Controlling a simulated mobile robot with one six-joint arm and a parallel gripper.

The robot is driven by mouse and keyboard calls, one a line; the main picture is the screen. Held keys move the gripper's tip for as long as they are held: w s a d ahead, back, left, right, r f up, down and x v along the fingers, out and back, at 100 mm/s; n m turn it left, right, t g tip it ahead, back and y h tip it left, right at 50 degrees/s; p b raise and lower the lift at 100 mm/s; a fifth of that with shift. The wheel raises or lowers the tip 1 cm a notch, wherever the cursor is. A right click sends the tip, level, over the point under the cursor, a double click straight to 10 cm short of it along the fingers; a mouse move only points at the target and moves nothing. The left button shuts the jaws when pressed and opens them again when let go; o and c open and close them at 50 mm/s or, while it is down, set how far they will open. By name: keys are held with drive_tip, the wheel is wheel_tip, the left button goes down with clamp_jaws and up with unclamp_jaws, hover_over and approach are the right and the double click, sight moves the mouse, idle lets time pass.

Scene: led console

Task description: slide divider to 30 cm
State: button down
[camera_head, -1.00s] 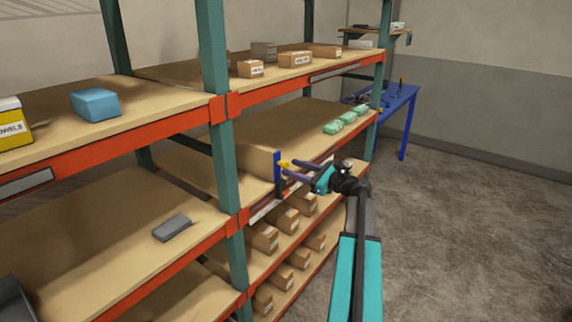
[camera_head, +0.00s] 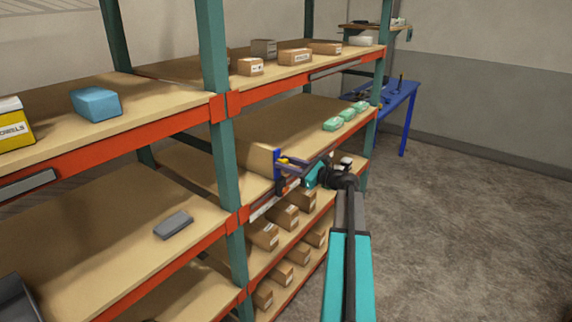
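The divider (camera_head: 262,159) is an upright tan panel with a blue front edge (camera_head: 277,163), standing on the middle shelf just right of the near green post. A small yellow part (camera_head: 284,160) shows at its blue edge. My gripper (camera_head: 284,168) is right at that front edge, with its two dark purple fingers apart and their tips by the blue edge. Whether the fingers touch the divider is too small to tell. A pale strip (camera_head: 262,208) runs along the shelf's front below it; its markings are not readable.
Green packs (camera_head: 346,117) lie at the far right end of the same shelf. Brown boxes (camera_head: 264,236) fill the shelves below. A green post (camera_head: 222,130) stands close left of the divider. A blue table (camera_head: 402,98) stands behind; the floor at right is clear.

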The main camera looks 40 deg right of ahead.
drive_tip(key=w+d, duration=0.2)
drive_tip(key=d, duration=0.7)
drive_tip(key=shift+w+d, duration=0.2)
drive_tip(key=shift+d, duration=0.15)
idle(0.3)
drive_tip(key=c, duration=1.5)
unclamp_jaws()
drive_tip(key=shift+o, duration=0.2)
drive_tip(key=shift+s, duration=0.15)
drive_tip(key=b+v, duration=0.4)
drive_tip(key=v, duration=0.9)
drive_tip(key=shift+s, duration=0.3)
